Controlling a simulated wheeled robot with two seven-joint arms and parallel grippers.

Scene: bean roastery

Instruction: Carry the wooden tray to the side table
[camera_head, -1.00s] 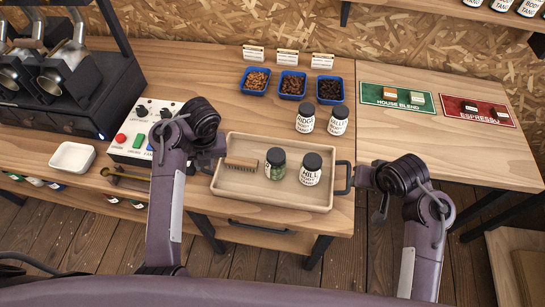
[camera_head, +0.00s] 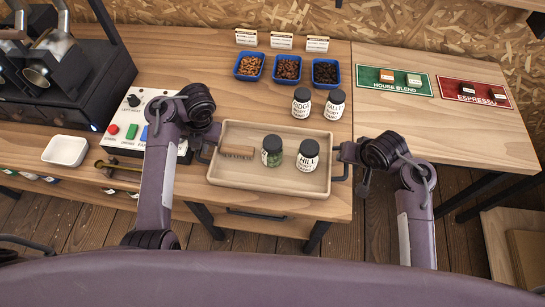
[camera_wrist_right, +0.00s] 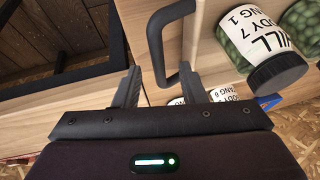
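The wooden tray (camera_head: 234,130) sits on the counter in the head view, with a dark handle at each end. My right gripper (camera_head: 347,153) is at the right handle (camera_head: 341,172). In the right wrist view my right gripper (camera_wrist_right: 160,88) has its fingers apart, with the handle (camera_wrist_right: 156,45) between them and gaps visible.
A wooden table (camera_head: 440,126) with green and red mats adjoins the counter on the right; its front is bare. A lower wooden surface (camera_head: 500,235) is at lower right. Two jars (camera_head: 318,103) and blue bins (camera_head: 287,70) stand behind the tray. A control box (camera_head: 150,105) is left.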

